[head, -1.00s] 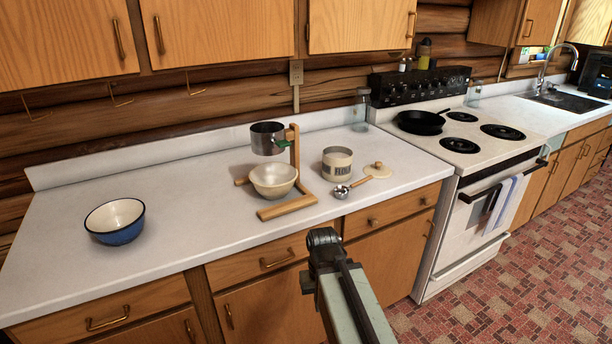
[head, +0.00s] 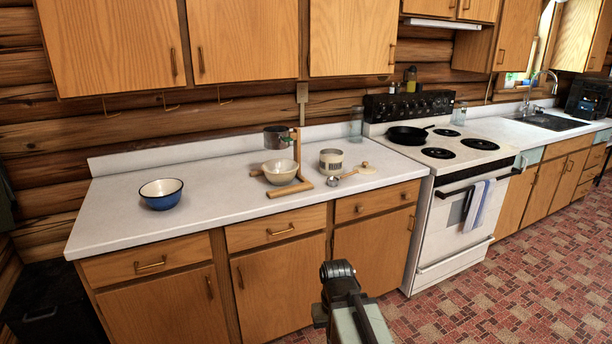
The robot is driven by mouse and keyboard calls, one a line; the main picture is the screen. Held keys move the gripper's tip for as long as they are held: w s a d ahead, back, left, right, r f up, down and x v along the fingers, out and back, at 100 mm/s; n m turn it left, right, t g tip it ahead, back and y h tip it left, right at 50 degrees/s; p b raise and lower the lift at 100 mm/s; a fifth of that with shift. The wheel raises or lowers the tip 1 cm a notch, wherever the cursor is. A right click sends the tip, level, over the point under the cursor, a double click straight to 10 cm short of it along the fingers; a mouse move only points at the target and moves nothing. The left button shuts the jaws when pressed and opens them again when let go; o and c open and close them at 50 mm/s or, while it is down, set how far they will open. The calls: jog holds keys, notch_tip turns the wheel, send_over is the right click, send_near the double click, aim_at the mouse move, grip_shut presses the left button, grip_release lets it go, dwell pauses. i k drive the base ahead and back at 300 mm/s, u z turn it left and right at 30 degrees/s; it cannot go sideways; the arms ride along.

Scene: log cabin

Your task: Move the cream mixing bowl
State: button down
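The cream mixing bowl (head: 280,171) stands upright on the white counter, between the feet of a wooden stand (head: 297,165). A metal cup (head: 277,137) is held on the stand above the bowl. My gripper (head: 337,272) is at the bottom middle of the head view, in front of the lower cabinets and well short of the bowl. Its fingers are seen from behind and I cannot make out whether they are apart. I see nothing held in it.
A blue bowl with a white inside (head: 161,194) stands left on the counter (head: 115,205). A labelled canister (head: 331,161), a metal scoop (head: 334,181) and a round lid (head: 368,168) are right of the stand. The stove (head: 450,185) adjoins the counter. The counter between the bowls is clear.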

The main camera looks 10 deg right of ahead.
aim_at(280, 174)
jog(key=u, duration=0.7)
jog(key=i, duration=0.65)
